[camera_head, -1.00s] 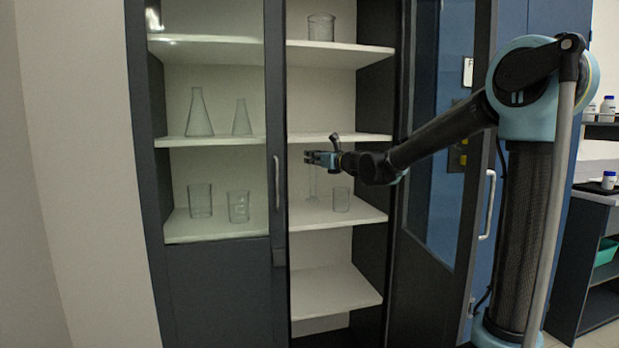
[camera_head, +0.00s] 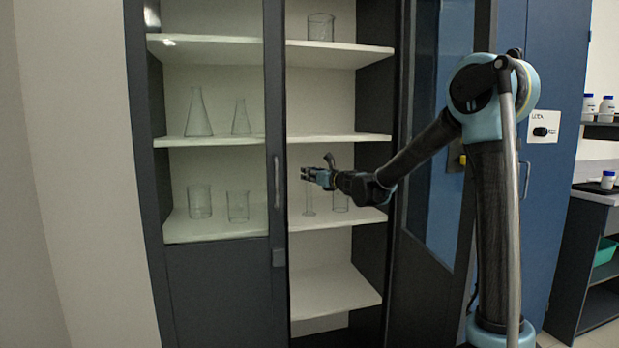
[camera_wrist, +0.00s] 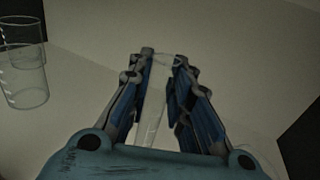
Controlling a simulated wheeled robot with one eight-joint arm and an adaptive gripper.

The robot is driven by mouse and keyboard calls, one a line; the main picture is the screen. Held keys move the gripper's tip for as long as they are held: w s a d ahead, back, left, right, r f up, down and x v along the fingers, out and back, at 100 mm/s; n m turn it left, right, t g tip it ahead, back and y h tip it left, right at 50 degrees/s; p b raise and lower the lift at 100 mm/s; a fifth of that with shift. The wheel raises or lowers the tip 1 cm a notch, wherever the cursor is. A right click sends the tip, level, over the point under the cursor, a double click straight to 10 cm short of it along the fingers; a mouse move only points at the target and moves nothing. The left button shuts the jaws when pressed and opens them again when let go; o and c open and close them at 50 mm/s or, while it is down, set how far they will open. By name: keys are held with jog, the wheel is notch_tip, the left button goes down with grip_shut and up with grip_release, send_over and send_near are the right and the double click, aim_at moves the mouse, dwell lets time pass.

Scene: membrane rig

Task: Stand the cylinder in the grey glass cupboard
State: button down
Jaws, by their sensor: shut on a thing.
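The cylinder (camera_head: 309,201) is a slim, clear glass vessel, upright in the right bay of the grey glass cupboard (camera_head: 275,215). Its foot shows over the middle shelf, low down; I cannot tell for sure whether it touches the shelf. My gripper (camera_head: 306,174) is shut on the cylinder's upper part, reaching in from the right. In the wrist view the clear cylinder (camera_wrist: 153,118) runs between the two fingers (camera_wrist: 163,75). The cupboard's right door (camera_head: 440,150) stands open.
A clear beaker (camera_head: 340,200) stands close to the right of the cylinder on the same shelf. The shelf above (camera_head: 340,137) is bare and lies just over my gripper. A wide beaker (camera_head: 320,27) stands on the top shelf. Flasks and beakers fill the left bay.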

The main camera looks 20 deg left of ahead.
jog(key=c, duration=1.5)
grip_release()
jog(key=shift+o, duration=0.2)
jog(key=v, duration=1.2)
jog(key=shift+s, duration=0.1)
